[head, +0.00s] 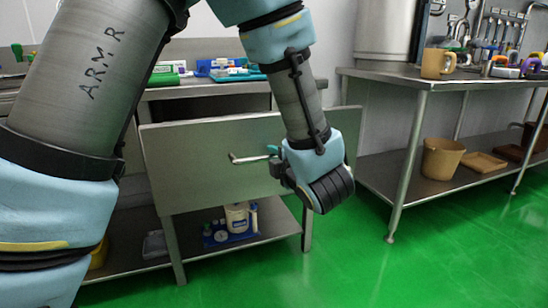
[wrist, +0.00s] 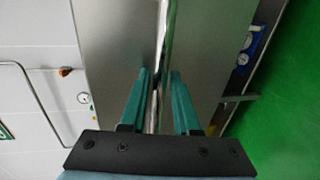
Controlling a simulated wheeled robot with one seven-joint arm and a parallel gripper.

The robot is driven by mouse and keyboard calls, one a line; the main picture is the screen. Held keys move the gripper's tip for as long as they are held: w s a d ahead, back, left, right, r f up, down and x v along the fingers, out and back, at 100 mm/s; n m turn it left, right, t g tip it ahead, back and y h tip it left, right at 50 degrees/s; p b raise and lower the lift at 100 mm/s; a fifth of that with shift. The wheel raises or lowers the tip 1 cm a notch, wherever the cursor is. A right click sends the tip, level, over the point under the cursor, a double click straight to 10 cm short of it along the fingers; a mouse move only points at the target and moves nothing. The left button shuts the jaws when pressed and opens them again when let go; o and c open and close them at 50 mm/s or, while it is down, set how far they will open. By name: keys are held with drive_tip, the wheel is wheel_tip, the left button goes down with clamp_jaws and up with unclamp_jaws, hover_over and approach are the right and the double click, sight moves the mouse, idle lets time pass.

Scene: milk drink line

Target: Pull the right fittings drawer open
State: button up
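A wide grey steel front panel (head: 205,160), apparently the drawer front, spans the bench below its top. A thin metal bar handle (head: 247,158) sticks out from it. My gripper (head: 273,151) is at the right part of the handle, with its teal fingers partly hidden by my wrist. In the wrist view the handle bar (wrist: 164,40) runs between the two fingers of my gripper (wrist: 160,77). A narrow gap shows beside the bar, so the fingers look open around it. Contact with the bar cannot be made out.
The bench top (head: 205,89) holds green and blue items. A white jug (head: 238,218) and a blue gauge unit (head: 219,236) stand on the shelf below. Green floor in front is clear.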

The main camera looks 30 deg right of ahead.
drive_tip(key=shift+o, duration=1.4)
drive_tip(key=v, duration=1)
drive_tip(key=shift+s+p, duration=0.4)
drive_tip(key=shift+p, duration=0.05)
